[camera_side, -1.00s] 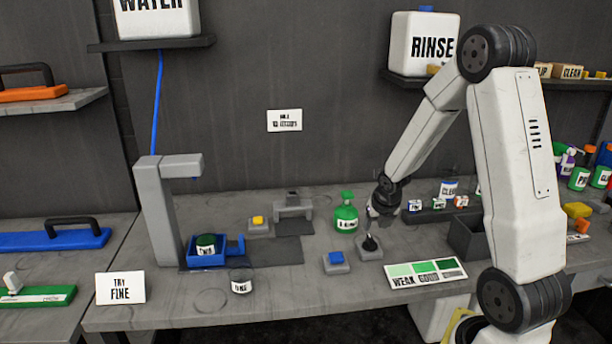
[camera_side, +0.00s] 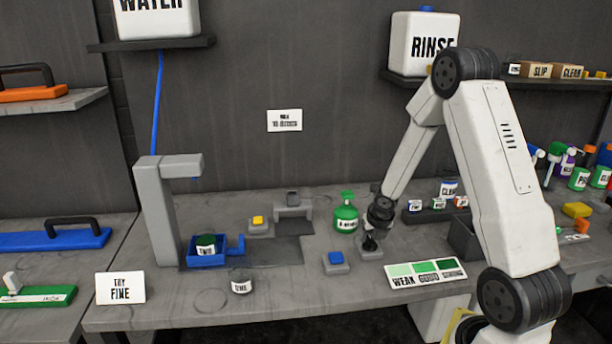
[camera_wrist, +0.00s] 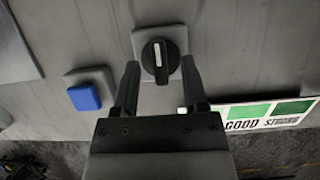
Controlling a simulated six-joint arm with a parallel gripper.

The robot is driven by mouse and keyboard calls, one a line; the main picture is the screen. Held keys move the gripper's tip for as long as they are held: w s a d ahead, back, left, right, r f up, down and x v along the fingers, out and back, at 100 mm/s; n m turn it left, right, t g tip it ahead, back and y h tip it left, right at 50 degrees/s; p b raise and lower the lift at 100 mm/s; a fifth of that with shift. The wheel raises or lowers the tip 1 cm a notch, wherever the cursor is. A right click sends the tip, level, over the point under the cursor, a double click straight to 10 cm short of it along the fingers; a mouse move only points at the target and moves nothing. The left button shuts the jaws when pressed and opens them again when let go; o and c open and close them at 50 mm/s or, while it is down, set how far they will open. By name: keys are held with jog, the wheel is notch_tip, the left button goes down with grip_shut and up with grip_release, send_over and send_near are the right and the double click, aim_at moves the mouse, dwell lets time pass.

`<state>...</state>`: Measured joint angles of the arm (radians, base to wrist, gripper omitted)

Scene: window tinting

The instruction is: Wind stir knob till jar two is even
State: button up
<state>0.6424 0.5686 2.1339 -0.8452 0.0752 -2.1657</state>
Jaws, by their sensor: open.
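The stir knob is a black dial (camera_wrist: 160,60) with a white mark on a grey base (camera_wrist: 148,35); in the side view the knob (camera_side: 370,243) is partly hidden by my gripper. My gripper (camera_wrist: 160,76) is open, with one finger on each side of the knob and a gap visible on both sides. In the side view my gripper (camera_side: 378,222) is just above the knob. Jar two (camera_side: 206,245), labelled and holding dark green, sits in the blue holder (camera_side: 238,245) below the grey spout stand.
A blue button (camera_side: 336,259) stands left of the knob; it also shows in the wrist view (camera_wrist: 85,97). A weak-good-strong card (camera_side: 425,273) lies to the right. A green spray bottle (camera_side: 346,214) stands behind left. A yellow button (camera_side: 258,221) and another jar (camera_side: 241,284) stand farther left.

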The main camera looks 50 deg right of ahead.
jog(key=shift+w+d+f, duration=0.1)
jog(key=shift+w+f, duration=0.05)
jog(key=shift+f, duration=0.25)
grip_shut()
